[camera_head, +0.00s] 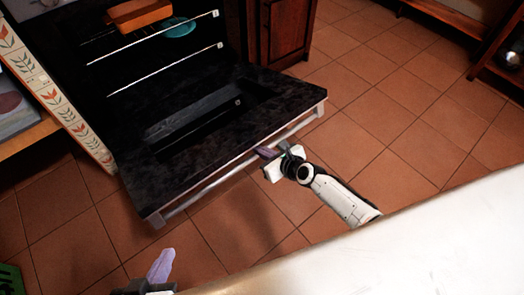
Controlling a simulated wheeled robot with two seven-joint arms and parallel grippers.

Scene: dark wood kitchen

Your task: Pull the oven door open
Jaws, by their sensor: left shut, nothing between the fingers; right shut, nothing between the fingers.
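The oven door (205,135) is folded down and lies open, roughly flat, in front of the oven cavity (130,75). Its pale bar handle (220,177) runs along the outer edge. My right gripper (267,153) is at the handle near the right part of the door edge; its fingers are shut with nothing seen between them. I cannot tell whether they touch the handle or door. My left gripper (160,266) is low at the left, shut and empty, apart from the door; part of it is cut off by the bottom edge.
Inside the oven are racks (150,68), an orange-brown block (139,14) and a teal dish (180,29). A patterned panel (50,95) stands left of the door. A pale surface (400,250) fills the bottom right. The tiled floor (400,110) to the right is clear.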

